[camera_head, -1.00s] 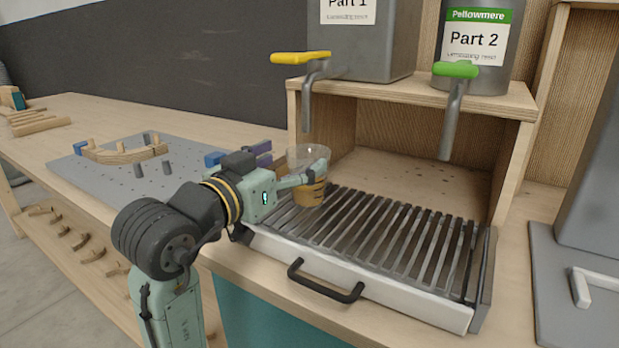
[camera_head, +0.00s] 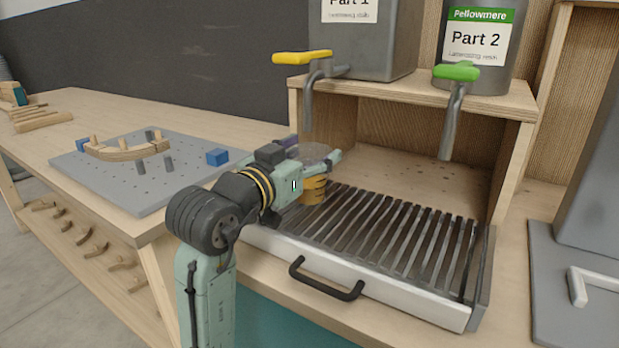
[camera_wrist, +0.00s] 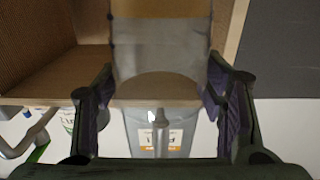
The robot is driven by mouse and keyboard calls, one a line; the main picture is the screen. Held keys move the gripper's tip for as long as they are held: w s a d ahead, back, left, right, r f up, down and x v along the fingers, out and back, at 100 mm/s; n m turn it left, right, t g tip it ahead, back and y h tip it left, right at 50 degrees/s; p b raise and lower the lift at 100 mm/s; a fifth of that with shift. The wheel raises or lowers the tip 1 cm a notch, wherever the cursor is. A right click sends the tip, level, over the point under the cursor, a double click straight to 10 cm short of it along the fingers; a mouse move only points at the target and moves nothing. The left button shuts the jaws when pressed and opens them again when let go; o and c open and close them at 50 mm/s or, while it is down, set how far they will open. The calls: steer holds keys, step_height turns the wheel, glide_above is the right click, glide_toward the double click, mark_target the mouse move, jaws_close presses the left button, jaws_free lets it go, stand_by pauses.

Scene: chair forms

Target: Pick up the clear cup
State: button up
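The clear cup (camera_head: 315,155) stands upright on the drip grate under the yellow-handled tap, with amber liquid in its lower part. My gripper (camera_head: 322,160) is level with the cup's upper part, coming from the left. In the wrist view the cup (camera_wrist: 160,55) lies between the two fingers, one at each side. The fingers are spread about as wide as the cup, and their inner pads show. I cannot see a clear squeeze on the cup. My gripper hides part of the cup's left side in the head view.
The slatted grate (camera_head: 390,240) with its black handle (camera_head: 325,280) fills the front. The yellow tap (camera_head: 308,95) hangs just above the cup; the green tap (camera_head: 452,120) is further right. A pegboard (camera_head: 120,185) with a wooden form and blue block lies left.

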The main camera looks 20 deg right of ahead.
steer(key=c, duration=0.5)
steer(key=shift+r, duration=0.15)
